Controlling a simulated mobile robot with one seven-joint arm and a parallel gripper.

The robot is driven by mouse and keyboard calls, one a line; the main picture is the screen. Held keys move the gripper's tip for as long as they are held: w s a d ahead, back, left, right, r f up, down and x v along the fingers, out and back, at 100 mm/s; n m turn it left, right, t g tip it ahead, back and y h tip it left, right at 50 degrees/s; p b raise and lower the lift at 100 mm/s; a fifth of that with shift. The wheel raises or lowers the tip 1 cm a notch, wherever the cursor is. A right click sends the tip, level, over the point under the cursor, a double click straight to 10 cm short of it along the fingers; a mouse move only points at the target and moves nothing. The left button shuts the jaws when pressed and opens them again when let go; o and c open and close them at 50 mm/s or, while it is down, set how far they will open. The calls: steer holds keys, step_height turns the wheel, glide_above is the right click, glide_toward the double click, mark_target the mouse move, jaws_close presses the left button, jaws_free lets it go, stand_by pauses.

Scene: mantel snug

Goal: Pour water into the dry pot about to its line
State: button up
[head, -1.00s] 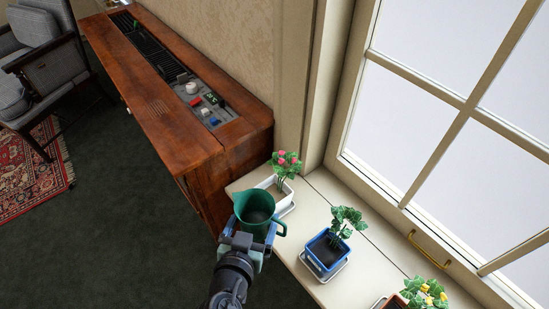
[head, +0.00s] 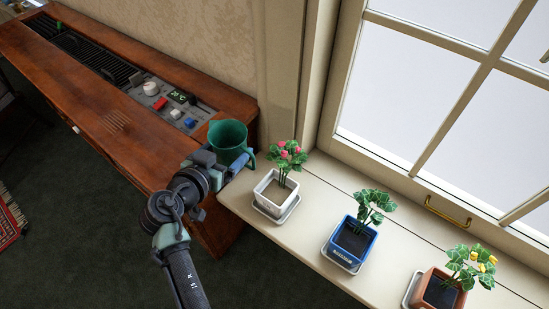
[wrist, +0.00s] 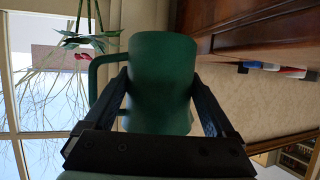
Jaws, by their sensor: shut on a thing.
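My gripper (head: 232,161) is shut on a green jug (head: 228,136) and holds it in the air, roughly upright, near the cabinet's right end. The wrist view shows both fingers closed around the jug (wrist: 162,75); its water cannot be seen. On the sill to the right stand a white pot (head: 268,202) with pink-red flowers, a blue pot (head: 348,246) with green leaves, and a terracotta pot (head: 434,297) with yellow flowers. The white pot's soil looks paler than the dark soil in the other two. The jug is left of the white pot, apart from it. Fill lines are unreadable.
A wooden cabinet (head: 110,135) with a control panel (head: 165,105) of knobs and coloured buttons stands behind and left of the jug. The pale sill (head: 305,238) runs beneath the window, which has a brass handle (head: 447,212). Open dark carpet (head: 90,235) lies left of the sill.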

steer(key=shift+d, duration=0.1)
steer(key=shift+s+d+f+m+y, duration=0.1)
steer(key=shift+d+f+m+y, duration=0.25)
steer(key=shift+f, duration=0.25)
steer(key=shift+s+d+f+m+y, duration=0.1)
steer(key=shift+d+f+m+y, duration=0.25)
steer(key=shift+f, duration=0.3)
steer(key=shift+d+f+m+y, duration=0.25)
steer(key=shift+f+m, duration=0.15)
steer(key=shift+f, duration=0.2)
steer(key=shift+d, duration=0.2)
steer(key=shift+d+r+m+y+p, duration=0.2)
steer(key=shift+r+m+y+p, duration=0.2)
steer(key=shift+p, duration=0.4)
steer(key=d+r+m+y+p, duration=0.1)
steer(key=p, duration=0.2)
steer(key=d+r+m+y+p, duration=0.1)
steer(key=m+p, duration=0.1)
steer(key=p, duration=0.2)
steer(key=shift+s+d+r+t, duration=0.1)
steer(key=shift+s+r+t, duration=0.15)
steer(key=shift+t, duration=0.15)
steer(key=shift+r+m+y+p, duration=0.45)
steer(key=shift+m+y+p, duration=0.3)
steer(key=shift+p, duration=0.55)
steer(key=shift+d+f, duration=0.1)
steer(key=shift+a+r+m+t+b, duration=0.25)
steer(key=shift+a+b, duration=0.2)
steer(key=shift+a, duration=0.35)
